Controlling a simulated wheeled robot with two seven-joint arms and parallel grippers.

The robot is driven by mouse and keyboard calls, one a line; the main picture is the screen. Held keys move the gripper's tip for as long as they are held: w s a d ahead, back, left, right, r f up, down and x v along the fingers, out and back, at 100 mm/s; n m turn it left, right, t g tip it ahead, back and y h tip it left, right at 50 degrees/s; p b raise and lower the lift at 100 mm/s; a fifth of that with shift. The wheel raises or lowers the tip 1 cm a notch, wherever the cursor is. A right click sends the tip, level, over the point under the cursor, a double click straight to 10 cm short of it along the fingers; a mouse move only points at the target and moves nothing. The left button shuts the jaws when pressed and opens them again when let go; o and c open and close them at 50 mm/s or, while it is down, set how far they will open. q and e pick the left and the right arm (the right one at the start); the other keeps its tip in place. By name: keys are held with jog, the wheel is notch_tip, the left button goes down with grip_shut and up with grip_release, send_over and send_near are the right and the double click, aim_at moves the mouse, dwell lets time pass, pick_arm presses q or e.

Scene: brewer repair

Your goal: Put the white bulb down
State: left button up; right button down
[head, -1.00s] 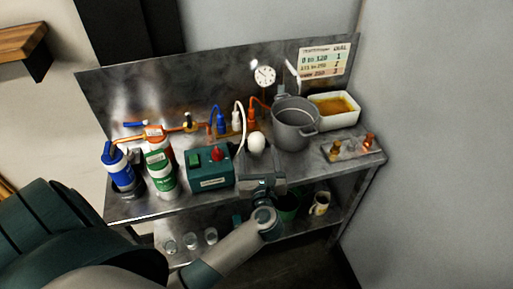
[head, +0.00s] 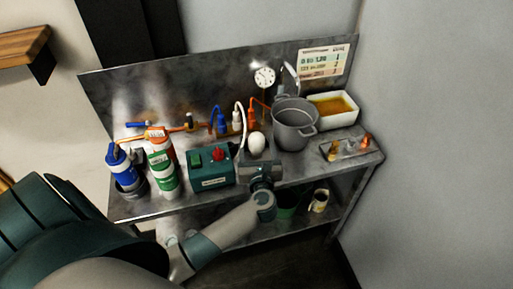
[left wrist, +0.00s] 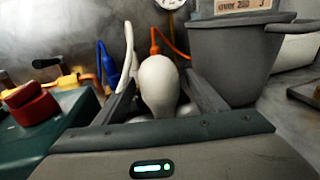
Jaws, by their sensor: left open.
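The white bulb (head: 257,143) stands upright on the steel bench, between the green box and the grey pot. In the left wrist view the bulb (left wrist: 159,85) rises between the two fingers of my left gripper (left wrist: 160,92). The fingers are apart, with a gap seen at the bulb's sides. My left gripper (head: 258,165) reaches in from the front of the bench. The bulb's base is partly hidden by the gripper. My right gripper is out of view.
The green box (head: 208,178) with a red knob is close on the left, the grey pot (head: 293,128) close on the right. Blue (head: 219,122) and orange (head: 251,117) connectors stand behind. A white tray (head: 333,118) and a metal plate with small pegs (head: 352,147) are farther right.

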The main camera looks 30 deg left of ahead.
aim_at(257, 140)
pick_arm(q)
jog(key=c, duration=1.3)
jog(key=shift+r, duration=0.15)
jog(key=shift+r, duration=0.55)
notch_tip(257, 140, up, 2)
jog(key=shift+r+b, duration=0.1)
jog(key=shift+b, duration=0.45)
jog(key=s+d+r+b, duration=0.1)
jog(key=d+r, duration=0.1)
jog(key=d, duration=0.1)
jog(key=s+d+r+b, duration=0.1)
jog(key=d+r, duration=0.2)
jog(key=d, duration=0.1)
jog(key=s+d+r+b, duration=0.1)
jog(key=d+r, duration=0.1)
jog(key=d, duration=0.2)
jog(key=shift+s+r, duration=0.25)
jog(key=shift+s, duration=0.05)
